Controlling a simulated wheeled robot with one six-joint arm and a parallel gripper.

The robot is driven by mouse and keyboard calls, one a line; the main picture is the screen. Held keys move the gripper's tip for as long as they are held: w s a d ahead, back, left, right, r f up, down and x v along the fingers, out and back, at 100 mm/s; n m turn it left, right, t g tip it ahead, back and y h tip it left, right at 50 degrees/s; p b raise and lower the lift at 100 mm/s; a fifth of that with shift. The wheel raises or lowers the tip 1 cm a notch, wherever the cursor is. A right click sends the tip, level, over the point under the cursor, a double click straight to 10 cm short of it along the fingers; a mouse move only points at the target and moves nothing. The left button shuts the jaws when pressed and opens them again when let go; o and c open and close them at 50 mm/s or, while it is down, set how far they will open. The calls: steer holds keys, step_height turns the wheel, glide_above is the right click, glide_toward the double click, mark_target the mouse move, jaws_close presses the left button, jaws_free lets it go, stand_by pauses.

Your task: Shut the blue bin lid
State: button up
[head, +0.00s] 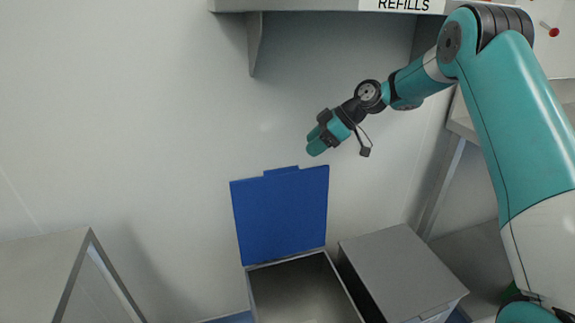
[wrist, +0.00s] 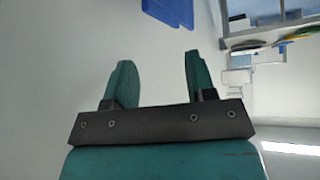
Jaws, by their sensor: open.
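The blue bin lid (head: 282,215) stands raised and nearly upright at the back of its bin, close to the wall, in the head view. A small tab shows on its top edge. The bin (head: 262,292) below it is grey and open at the top, and its inside looks empty where it shows. My gripper (head: 314,150) is above the lid's top right corner, apart from it. In the wrist view, the two teal fingers of my gripper (wrist: 158,75) are spread with nothing between them. A blue piece (wrist: 170,10), likely the lid, shows at that view's top edge.
A grey closed bin (head: 400,268) stands just right of the open one. A shelf marked REFILLS (head: 320,5) with a bracket (head: 255,45) hangs above. A grey table (head: 45,265) is at the lower left. Bare wall lies left of the lid.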

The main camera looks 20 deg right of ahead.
mark_target(288, 168)
steer(key=x, duration=1)
steer(key=shift+a, duration=0.15)
steer(key=shift+c, duration=0.3)
jaws_close()
steer(key=shift+f, duration=0.1)
